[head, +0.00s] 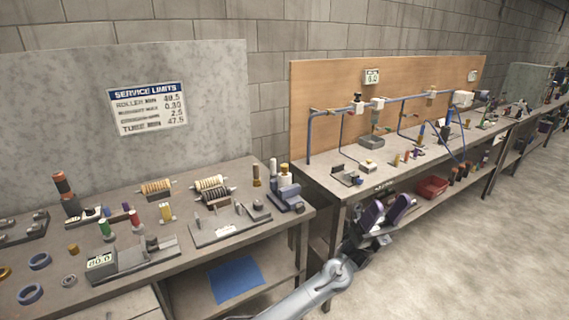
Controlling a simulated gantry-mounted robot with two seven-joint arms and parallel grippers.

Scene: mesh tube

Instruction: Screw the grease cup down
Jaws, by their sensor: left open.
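My left gripper (388,211) is in the air in front of the right-hand bench (340,202), near its left front corner. Its two purple-faced fingers are apart, with nothing seen between them. I cannot tell for sure which part is the grease cup; the fittings are too small. A blue pipe run (420,97) with several small fittings stands along the back of that bench. A white-topped fitting (358,104) sits on the pipe. My right gripper is not in view.
The left bench (225,253) holds rollers (212,190), a gauge block (103,262), rings and coloured handles. A red bin (431,187) stands on the shelf under the right bench. The floor (500,240) at right is clear.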

